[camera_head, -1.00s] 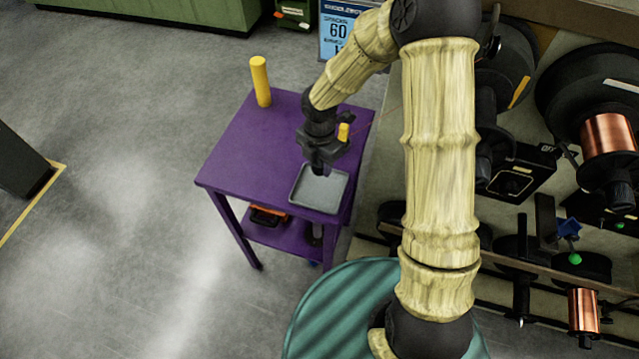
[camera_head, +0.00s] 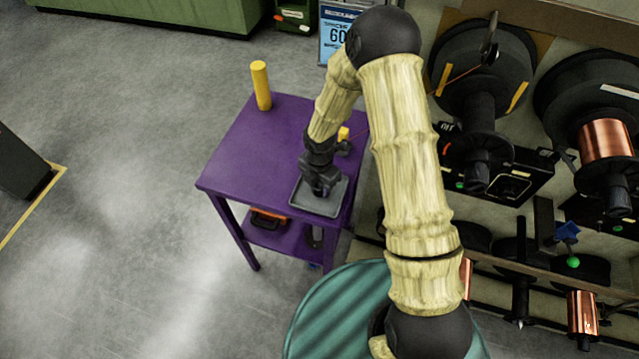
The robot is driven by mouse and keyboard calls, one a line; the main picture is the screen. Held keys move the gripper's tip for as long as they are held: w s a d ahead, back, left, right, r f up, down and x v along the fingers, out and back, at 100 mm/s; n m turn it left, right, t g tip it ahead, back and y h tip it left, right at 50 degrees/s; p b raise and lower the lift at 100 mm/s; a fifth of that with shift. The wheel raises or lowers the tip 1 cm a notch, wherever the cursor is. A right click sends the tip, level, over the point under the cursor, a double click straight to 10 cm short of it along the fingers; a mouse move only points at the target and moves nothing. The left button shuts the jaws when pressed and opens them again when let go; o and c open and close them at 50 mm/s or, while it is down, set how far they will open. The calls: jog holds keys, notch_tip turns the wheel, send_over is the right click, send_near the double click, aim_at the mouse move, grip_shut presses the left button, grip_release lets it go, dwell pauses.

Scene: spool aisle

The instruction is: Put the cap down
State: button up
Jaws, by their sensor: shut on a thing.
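My gripper (camera_head: 321,188) is low over the grey tray (camera_head: 301,205) on the purple table (camera_head: 240,160). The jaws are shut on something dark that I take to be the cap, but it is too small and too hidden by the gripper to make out. I cannot tell whether it touches the tray floor. The near part of the tray shows bare.
A yellow cylinder (camera_head: 261,86) stands upright at the table's far left corner. A small yellow thing (camera_head: 343,133) is behind my gripper. An orange and black item (camera_head: 268,219) lies on the lower shelf.

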jog(key=o, duration=1.3)
notch_tip(320, 180, up, 12)
jog(key=shift+r+b, duration=0.1)
jog(key=shift+b, duration=0.5)
